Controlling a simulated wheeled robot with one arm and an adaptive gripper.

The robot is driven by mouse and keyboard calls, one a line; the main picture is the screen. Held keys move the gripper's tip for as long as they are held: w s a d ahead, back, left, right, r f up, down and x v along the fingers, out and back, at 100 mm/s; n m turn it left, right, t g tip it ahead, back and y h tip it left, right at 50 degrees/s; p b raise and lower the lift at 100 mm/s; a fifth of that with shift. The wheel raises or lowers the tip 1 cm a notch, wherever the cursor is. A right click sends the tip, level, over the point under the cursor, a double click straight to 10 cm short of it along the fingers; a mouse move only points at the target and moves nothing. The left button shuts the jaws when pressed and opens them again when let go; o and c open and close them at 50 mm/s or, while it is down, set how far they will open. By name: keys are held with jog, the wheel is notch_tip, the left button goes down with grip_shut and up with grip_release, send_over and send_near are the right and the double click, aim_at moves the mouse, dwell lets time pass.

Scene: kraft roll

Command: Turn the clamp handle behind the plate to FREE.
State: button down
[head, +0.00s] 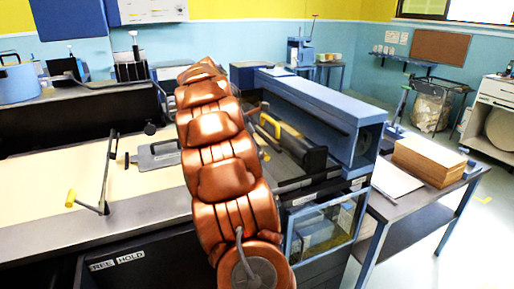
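My copper-coloured arm (225,160) rises through the middle of the picture and covers part of the machine. My gripper does not show; the arm's far end hides it or it is out of sight. A lever with a yellow grip (70,198) stands at the left on the pale table top. A grey plate with a slot (154,155) lies flat behind it. Another yellow handle (269,125) shows right of my arm. I cannot tell which handle is the clamp handle. A white label (118,261) on the table's front seems to read FREE and HOLD.
A blue-framed clear panel (325,226) is on the machine's front, right of my arm. A long blue housing (322,105) lies above it. A side table with a stack of brown sheets (428,161) stands at right.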

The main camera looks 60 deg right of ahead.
jog(key=w+a+v, duration=0.1)
jog(key=v, duration=1.2)
jog(key=shift+f+b, duration=0.15)
jog(key=shift+b, duration=0.3)
jog(key=shift+a, duration=0.15)
jog(key=s+a+f+m+t+y, duration=0.1)
jog(key=s+a+f+m, duration=0.15)
jog(key=a, duration=0.55)
jog(key=s+a+f+m, duration=0.1)
jog(key=a+f, duration=0.2)
jog(key=a, duration=0.5)
jog(key=s+a+f+m+t+y, duration=0.1)
jog(key=s+a+f+m, duration=0.15)
jog(key=a, duration=0.55)
jog(key=s+a+f+m+y, duration=0.1)
jog(key=s+a+f+m, duration=0.1)
jog(key=s+a+f, duration=0.4)
jog(key=s+a+f+m+y, duration=0.2)
jog(key=s+a+f+m, duration=0.1)
jog(key=s+a+f, duration=0.4)
jog(key=s+a, duration=0.3)
jog(key=a, duration=0.2)
jog(key=shift+s+a, duration=0.35)
jog(key=shift+a, duration=0.05)
